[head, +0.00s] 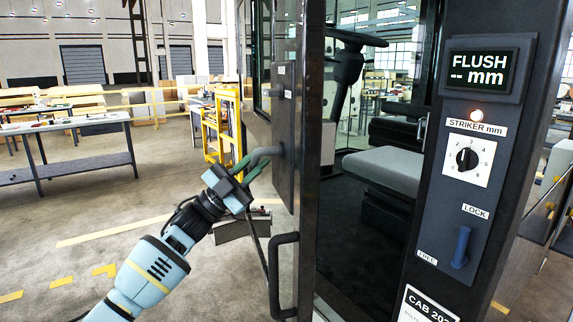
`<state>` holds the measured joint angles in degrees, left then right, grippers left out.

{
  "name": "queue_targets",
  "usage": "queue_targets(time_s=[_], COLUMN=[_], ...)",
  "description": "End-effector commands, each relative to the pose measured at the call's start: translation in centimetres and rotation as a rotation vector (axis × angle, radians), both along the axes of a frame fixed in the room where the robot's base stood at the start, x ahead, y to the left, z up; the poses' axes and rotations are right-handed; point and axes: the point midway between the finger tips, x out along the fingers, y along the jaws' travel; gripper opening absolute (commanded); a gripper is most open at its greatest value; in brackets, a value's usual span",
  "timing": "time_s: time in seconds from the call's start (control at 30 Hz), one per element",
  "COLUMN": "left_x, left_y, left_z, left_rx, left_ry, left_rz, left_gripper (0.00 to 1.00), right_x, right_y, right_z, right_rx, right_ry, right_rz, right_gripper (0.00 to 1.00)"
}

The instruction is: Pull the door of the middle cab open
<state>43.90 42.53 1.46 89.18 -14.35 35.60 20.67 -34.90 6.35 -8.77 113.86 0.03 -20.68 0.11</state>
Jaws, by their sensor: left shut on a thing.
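The cab door (311,120) stands swung out from its frame and is seen nearly edge-on. The dark cab inside shows through the gap to its right. My left gripper (253,163), with green fingers, is shut on the grey bent door handle (268,151) on the door's left side. A black grab bar (272,275) sits lower on the door. The post (410,225) right of the opening carries a plate reading "CAB 202" (428,303). My right gripper is not in view.
The post has a display reading "FLUSH -- mm" (478,69), a lit lamp, a striker dial (467,158) and a blue lever (461,247) between LOCK and FREE labels. A workbench (65,155) and yellow frame (222,130) stand at left. Open floor lies between.

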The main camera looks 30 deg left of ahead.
Motion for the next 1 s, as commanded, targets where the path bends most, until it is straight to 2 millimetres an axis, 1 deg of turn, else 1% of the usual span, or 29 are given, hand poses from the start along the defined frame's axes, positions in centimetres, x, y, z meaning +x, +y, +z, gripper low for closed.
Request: queue_targets(time_s=[0.03, 0.2, 0.3, 0.37, 0.5, 0.8, 0.83, 0.97, 1.0], left_x=[-0.9, -4.1, -5.7, -6.4, -7.4, -7.6, -7.6, -7.6, -7.6], left_y=[1.1, 4.8, 6.6, 7.4, 8.1, 8.0, 8.0, 8.0, 8.0], left_z=[-0.6, -0.9, -0.8, -0.7, -0.3, 0.0, 0.0, 0.0, 0.0], left_rx=[0.01, 0.007, 0.006, 0.006, 0.009, 0.009, 0.009, 0.009, 0.009], left_ry=[0.011, 0.018, 0.018, 0.016, 0.01, 0.005, 0.005, 0.003, 0.003], left_rz=[-0.01, -0.076, -0.11, -0.126, -0.151, -0.157, -0.157, -0.158, -0.158], left_gripper=[0.0, 0.0, 0.0, 0.0, 0.0, 0.0, 0.19, 0.36, 0.38], right_x=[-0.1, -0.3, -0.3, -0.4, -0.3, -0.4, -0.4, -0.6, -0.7], right_y=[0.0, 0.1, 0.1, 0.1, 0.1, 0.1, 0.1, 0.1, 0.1], right_z=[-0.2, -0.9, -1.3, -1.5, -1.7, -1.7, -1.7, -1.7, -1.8], right_rx=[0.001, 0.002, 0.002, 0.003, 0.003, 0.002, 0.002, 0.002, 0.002], right_ry=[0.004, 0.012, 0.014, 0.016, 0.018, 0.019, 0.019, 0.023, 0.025], right_rz=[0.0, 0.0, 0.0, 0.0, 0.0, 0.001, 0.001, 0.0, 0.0], right_gripper=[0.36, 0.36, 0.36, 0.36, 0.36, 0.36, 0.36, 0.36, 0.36])
